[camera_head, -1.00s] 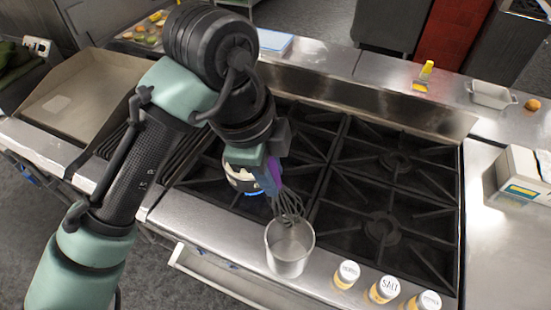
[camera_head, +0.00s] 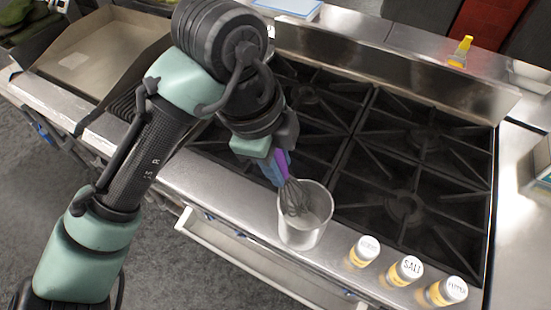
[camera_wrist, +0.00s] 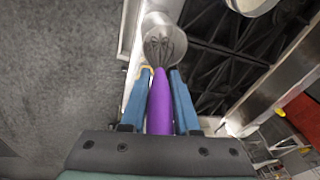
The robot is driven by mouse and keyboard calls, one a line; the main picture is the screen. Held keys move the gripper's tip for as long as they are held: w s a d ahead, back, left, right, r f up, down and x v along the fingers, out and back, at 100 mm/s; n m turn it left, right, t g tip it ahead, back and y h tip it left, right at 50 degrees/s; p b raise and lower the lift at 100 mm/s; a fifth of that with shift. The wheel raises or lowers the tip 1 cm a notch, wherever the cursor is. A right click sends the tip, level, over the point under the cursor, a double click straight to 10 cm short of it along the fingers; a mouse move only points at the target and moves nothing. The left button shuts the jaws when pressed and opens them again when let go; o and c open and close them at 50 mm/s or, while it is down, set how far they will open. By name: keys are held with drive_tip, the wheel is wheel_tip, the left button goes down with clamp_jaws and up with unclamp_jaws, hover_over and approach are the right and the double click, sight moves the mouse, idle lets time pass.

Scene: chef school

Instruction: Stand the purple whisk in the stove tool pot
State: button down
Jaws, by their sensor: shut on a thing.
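The purple whisk (camera_head: 294,197) has a purple handle and dark wire loops. My gripper (camera_head: 279,168) is shut on its handle and holds it tilted, loops down. In the head view the loops overlap the mouth of the metal tool pot (camera_head: 302,233), which stands on the stove's front ledge. In the wrist view the whisk's purple handle (camera_wrist: 160,105) lies between the blue fingers of my gripper (camera_wrist: 160,85), and its loops overlap the pot (camera_wrist: 160,27). How deep the loops are in the pot I cannot tell.
Several shakers, one labelled SALT (camera_head: 404,270), stand right of the pot on the front ledge. Black burner grates (camera_head: 400,190) lie behind the pot. An open drawer (camera_head: 245,255) juts out below the ledge. A yellow-capped bottle (camera_head: 461,51) stands at the back right.

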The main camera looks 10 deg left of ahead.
sight(290, 191)
drive_tip(key=shift+b+x, duration=3.7)
drive_tip(key=shift+x, duration=1.65)
drive_tip(key=c, duration=0.6)
unclamp_jaws()
drive_tip(key=shift+r, duration=0.1)
drive_tip(key=v, duration=1.2)
drive_tip(key=shift+s+a+r, duration=0.1)
drive_tip(key=shift+r, duration=0.25)
